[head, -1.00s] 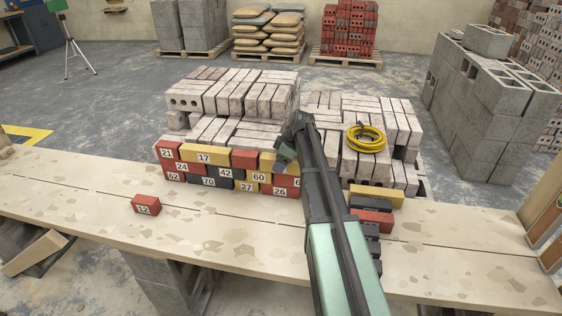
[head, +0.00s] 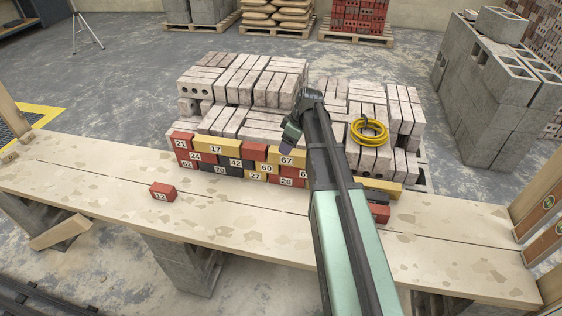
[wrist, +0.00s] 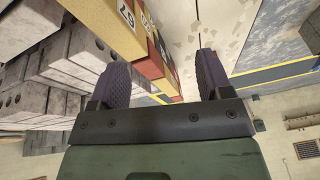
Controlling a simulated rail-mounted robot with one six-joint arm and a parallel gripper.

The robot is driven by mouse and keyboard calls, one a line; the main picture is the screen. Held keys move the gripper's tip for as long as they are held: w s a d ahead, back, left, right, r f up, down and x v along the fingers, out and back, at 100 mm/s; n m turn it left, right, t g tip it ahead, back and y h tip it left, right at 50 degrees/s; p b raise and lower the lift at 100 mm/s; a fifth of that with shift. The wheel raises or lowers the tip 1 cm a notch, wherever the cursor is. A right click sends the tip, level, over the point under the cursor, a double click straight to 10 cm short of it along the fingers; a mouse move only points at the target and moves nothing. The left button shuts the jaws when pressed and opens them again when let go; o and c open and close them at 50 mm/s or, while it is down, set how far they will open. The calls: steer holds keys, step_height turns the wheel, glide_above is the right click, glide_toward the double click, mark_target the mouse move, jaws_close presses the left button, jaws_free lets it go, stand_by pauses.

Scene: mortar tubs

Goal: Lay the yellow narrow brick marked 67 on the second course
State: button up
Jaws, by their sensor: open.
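The yellow brick marked 67 (head: 287,156) lies in the top row at the right part of the stack of coloured numbered bricks. It also shows in the wrist view (wrist: 98,16), with its number turned. My gripper (head: 290,136) is over the stack, just above and behind brick 67 in the head view. In the wrist view my gripper (wrist: 163,75) has its two fingers wide apart with nothing held between them. My arm hides the stack's right end. I cannot tell which bricks make up the second course.
Grey brick piles (head: 255,80) stand behind the coloured stack. A yellow hose coil (head: 369,132) lies on the right pile. A red brick marked 12 (head: 163,192) is alone on the plank (head: 100,190). A yellow brick (head: 380,186) tops a small stack right of my arm. The plank's left is mostly clear.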

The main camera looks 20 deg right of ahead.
steer(key=s+a+m+g+h, duration=0.2)
steer(key=s+a+m, duration=0.6)
steer(key=s+a, duration=1)
steer(key=shift+s+a+f+m+h, duration=0.15)
steer(key=shift+s+f+m+h, duration=0.3)
steer(key=shift+s, duration=0.65)
